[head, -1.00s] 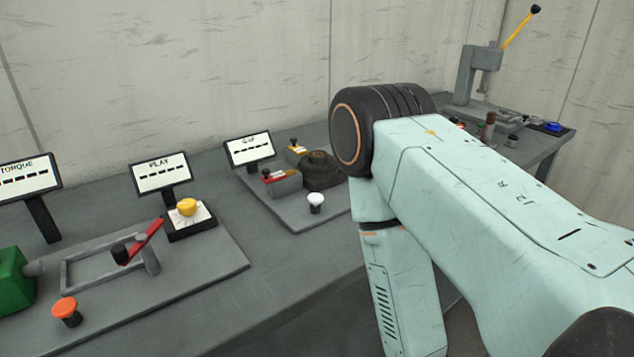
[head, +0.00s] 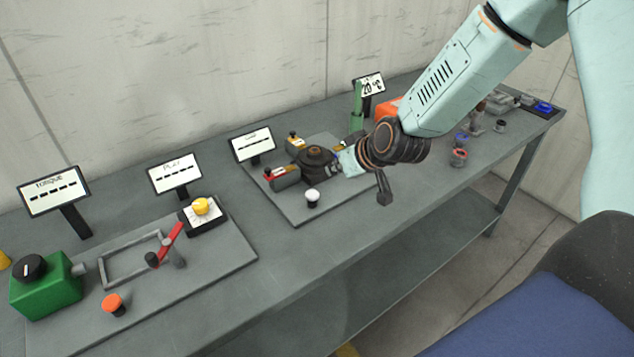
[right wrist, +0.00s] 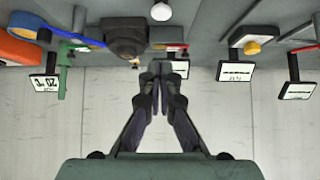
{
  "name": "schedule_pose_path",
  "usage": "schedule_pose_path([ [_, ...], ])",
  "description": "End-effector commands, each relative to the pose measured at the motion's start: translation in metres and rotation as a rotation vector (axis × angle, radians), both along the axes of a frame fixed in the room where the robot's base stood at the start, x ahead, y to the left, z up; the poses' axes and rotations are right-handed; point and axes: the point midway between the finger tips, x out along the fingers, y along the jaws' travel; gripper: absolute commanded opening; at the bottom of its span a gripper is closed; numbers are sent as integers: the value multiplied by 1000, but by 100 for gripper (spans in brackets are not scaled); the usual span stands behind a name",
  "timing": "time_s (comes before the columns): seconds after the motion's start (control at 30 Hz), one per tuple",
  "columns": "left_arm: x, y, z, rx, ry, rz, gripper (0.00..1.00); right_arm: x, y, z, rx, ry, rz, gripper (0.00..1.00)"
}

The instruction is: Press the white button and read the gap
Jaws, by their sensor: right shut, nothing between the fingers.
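The white button (head: 312,196) stands on a dark base at the front of a grey plate. It also shows at the top of the right wrist view (right wrist: 161,11). The gap display (head: 252,145) stands behind the plate and shows a row of dashes. It also shows in the right wrist view (right wrist: 178,68), too small to read. My right gripper (head: 338,165) is shut and empty, beside the dark round jack (head: 317,158), behind and right of the button and apart from it. Its fingers also show in the right wrist view (right wrist: 160,78). My left gripper is out of view.
The plate (head: 292,212) also bears a block with a red top (head: 285,176). Left are a yellow button (head: 201,206), a red lever (head: 172,240), an orange button (head: 113,304) and a green box (head: 45,290). A display reading 20 (head: 370,86) stands behind right.

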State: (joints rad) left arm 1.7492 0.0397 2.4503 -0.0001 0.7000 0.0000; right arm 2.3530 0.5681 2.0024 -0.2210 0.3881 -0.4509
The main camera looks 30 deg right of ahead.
Motion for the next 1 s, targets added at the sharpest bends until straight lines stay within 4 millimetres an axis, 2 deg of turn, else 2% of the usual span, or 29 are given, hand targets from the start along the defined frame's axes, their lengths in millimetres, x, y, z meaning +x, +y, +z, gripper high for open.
schedule_pose_path([
  [0.47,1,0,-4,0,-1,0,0,3,1,-7,-12,1,11,0],
  [0.77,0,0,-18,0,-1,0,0,33,6,-39,-15,3,14,0],
  [1.0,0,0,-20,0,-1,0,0,63,10,-68,-13,3,11,0],
])
